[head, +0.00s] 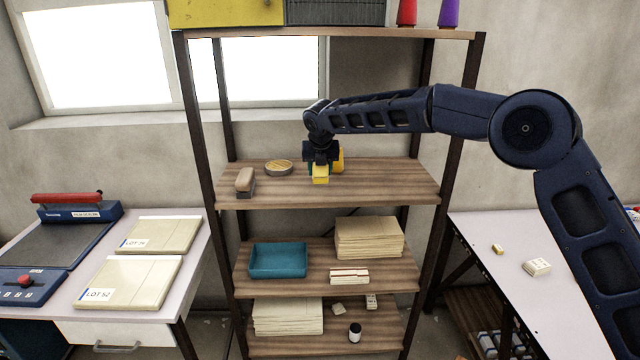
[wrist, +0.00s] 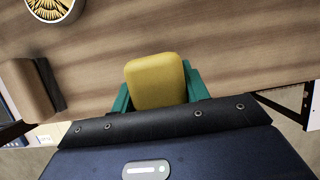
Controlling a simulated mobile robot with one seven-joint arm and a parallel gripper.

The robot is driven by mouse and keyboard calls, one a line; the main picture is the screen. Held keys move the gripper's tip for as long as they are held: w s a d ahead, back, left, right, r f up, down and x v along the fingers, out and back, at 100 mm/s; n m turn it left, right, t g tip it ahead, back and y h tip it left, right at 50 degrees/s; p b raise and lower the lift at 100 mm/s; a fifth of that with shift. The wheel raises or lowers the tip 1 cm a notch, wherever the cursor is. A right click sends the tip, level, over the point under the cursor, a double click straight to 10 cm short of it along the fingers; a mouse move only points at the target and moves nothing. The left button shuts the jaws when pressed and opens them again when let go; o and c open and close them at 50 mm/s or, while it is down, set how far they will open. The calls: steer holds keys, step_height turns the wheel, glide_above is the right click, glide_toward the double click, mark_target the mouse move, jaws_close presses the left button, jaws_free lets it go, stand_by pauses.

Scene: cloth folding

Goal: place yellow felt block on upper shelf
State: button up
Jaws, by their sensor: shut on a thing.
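The yellow felt block (head: 320,175) is held between the green fingers of my gripper (head: 321,168). In the wrist view the block (wrist: 156,80) sits between the two green fingers, with its rounded top facing the camera. My gripper points down over the middle of a wooden shelf board (head: 400,184), the one just below the rack's top board. The block is over this board, close to its surface; I cannot tell whether it touches. A second yellow patch (head: 340,158) shows just behind my gripper to the right; I cannot tell what it is.
On the same board, a brush-like block (head: 245,181) stands at the left and a round tin (head: 279,167) further back. The board's right part is clear. Dark rack posts (head: 460,120) bound the sides. A teal tray (head: 278,261) and paper stacks (head: 368,238) lie below.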

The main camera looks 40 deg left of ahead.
mark_target(320, 192)
steer(key=shift+f, duration=2.55)
steer(key=shift+f, duration=0.15)
steer(key=o, duration=1)
steer(key=v, duration=1.2)
